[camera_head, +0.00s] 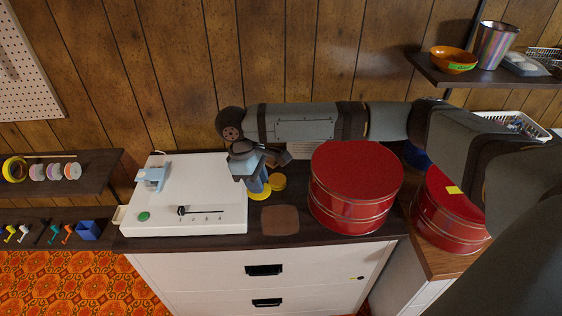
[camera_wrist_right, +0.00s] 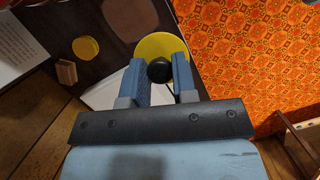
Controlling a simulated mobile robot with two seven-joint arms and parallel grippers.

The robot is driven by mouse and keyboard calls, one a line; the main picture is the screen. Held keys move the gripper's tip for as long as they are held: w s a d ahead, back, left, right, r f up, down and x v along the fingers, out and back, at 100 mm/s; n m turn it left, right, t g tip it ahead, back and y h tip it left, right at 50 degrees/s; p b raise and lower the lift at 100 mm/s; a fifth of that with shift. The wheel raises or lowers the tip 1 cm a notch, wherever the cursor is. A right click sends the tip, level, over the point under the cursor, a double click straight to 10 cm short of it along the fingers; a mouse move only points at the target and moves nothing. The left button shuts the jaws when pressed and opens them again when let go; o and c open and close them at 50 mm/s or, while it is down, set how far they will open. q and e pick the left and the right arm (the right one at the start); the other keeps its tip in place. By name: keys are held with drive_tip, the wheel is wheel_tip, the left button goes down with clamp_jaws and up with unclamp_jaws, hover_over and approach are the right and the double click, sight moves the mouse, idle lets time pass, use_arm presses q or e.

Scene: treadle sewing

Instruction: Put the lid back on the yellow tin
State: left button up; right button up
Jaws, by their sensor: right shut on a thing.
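My right gripper (camera_head: 257,184) reaches down at the back of the dark worktop, just right of the white machine base. In the right wrist view its two blue fingers (camera_wrist_right: 160,75) are shut on the black knob (camera_wrist_right: 159,70) of a round yellow lid (camera_wrist_right: 160,44). The lid shows below the fingers in the head view (camera_head: 258,195); I cannot tell whether it touches the worktop. A smaller-looking yellow round, apparently the yellow tin (camera_head: 278,182), stands just right of the lid, apart from it in the right wrist view (camera_wrist_right: 86,48). My left gripper is not in view.
A large red tin (camera_head: 356,188) stands right of the yellow tin; another (camera_head: 447,212) stands farther right. A brown rounded patch (camera_head: 280,220) lies in front. The white machine base (camera_head: 200,185) fills the left. A small tan block (camera_wrist_right: 66,72) shows near the yellow tin.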

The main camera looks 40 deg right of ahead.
drive_tip(key=w+d+f+n+t+b, duration=0.2)
drive_tip(key=w+d+f+n+b, duration=0.2)
drive_tip(key=n, duration=0.5)
drive_tip(key=w+d+f+n+t+y+b, duration=0.1)
drive_tip(key=w+d+f+n+b, duration=0.3)
drive_tip(key=n, duration=0.5)
drive_tip(key=w+d+f+n+t+b, duration=0.2)
drive_tip(key=w+d+f+n+b, duration=0.2)
drive_tip(key=w+d+f+n, duration=0.2)
drive_tip(key=shift+w+d+n+t+y+b, duration=0.2)
drive_tip(key=shift+w+d+n, duration=0.2)
drive_tip(key=shift+d+n, duration=0.35)
drive_tip(key=shift+w+d+n+t+y+b, duration=0.1)
drive_tip(key=shift+w+d+n+y+b, duration=0.1)
drive_tip(key=shift+w+d+n, duration=0.45)
drive_tip(key=f+b, duration=0.2)
drive_tip(key=b, duration=0.1)
drive_tip(key=shift+s+a+f, duration=0.1)
drive_tip(key=shift+s+f, duration=0.15)
drive_tip(key=shift+f, duration=0.5)
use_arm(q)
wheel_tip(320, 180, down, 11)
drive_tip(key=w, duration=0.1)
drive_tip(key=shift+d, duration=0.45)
use_arm(e)
drive_tip(key=shift+f, duration=0.55)
